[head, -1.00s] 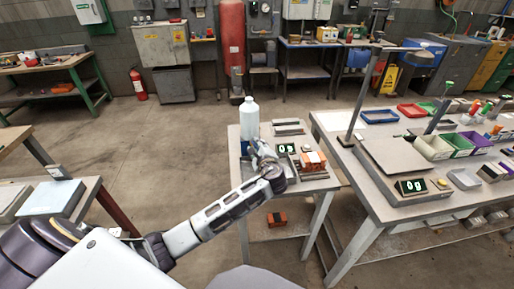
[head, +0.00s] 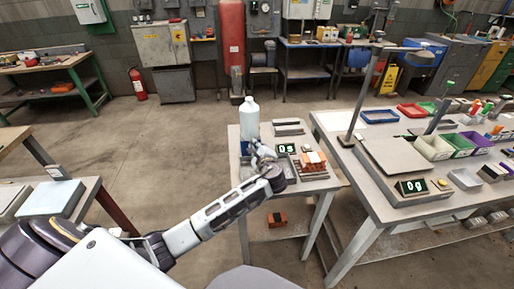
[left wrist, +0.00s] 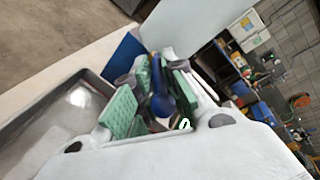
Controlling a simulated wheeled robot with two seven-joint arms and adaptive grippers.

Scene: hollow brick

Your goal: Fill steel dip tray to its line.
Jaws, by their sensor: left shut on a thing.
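A pale bottle-shaped container (head: 249,118) stands upright on the small table, with a blue part (head: 244,146) at its foot. In the left wrist view the container is the large pale surface (left wrist: 185,25), beside a blue panel (left wrist: 122,60). My left gripper (head: 258,150) is low in front of the container. In the left wrist view its green-padded fingers (left wrist: 150,103) are shut on a dark blue rounded handle (left wrist: 160,104). The steel tray (left wrist: 35,125) lies to the left there; its line and liquid level cannot be made out. My right gripper is out of view.
A small display (head: 286,149) with green digits and an orange block (head: 313,158) are on the small table (head: 318,183). A larger bench (head: 400,212) with a scale, post and coloured bins stands at right.

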